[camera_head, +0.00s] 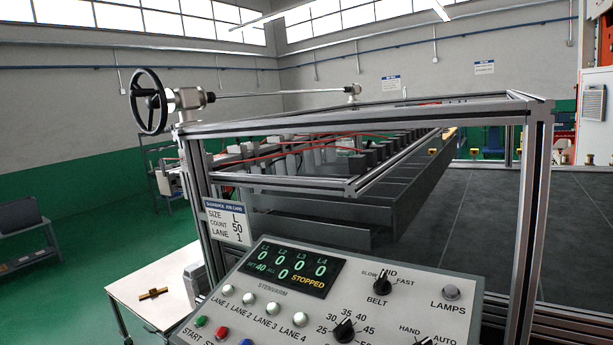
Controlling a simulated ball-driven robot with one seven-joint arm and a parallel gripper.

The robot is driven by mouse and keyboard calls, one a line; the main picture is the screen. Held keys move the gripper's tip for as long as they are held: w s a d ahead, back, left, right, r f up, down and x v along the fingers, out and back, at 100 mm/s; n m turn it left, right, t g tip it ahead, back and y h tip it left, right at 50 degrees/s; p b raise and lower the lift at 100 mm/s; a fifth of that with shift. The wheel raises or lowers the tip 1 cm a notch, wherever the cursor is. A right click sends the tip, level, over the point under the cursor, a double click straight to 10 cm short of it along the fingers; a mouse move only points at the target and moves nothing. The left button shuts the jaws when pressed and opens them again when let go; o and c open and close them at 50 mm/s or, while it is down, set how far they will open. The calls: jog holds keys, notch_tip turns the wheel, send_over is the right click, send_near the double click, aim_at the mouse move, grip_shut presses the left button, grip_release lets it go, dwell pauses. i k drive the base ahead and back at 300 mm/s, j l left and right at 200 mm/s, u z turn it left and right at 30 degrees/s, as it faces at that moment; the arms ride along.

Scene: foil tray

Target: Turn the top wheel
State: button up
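The top wheel is a black spoked handwheel (148,101) at the upper left. It stands upright on a silver gearbox (186,99) at the top corner of the metal frame. A small dark handle sticks out near its hub. A long thin shaft (275,92) runs from the gearbox to a bracket (352,91) at the frame's far side. My gripper is not in view, and nothing touches the wheel.
The aluminium frame (540,150) fills the right and middle. A control panel (250,290) with a display reading STOPPED stands in front. A job card (227,222) hangs on the left post. A white table (125,285) holds a brass part (153,294). Green floor (90,240) is open at left.

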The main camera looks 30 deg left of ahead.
aim_at(135, 103)
jog(key=u, duration=1.4)
jog(key=i+j, duration=0.25)
jog(key=j+z, duration=0.05)
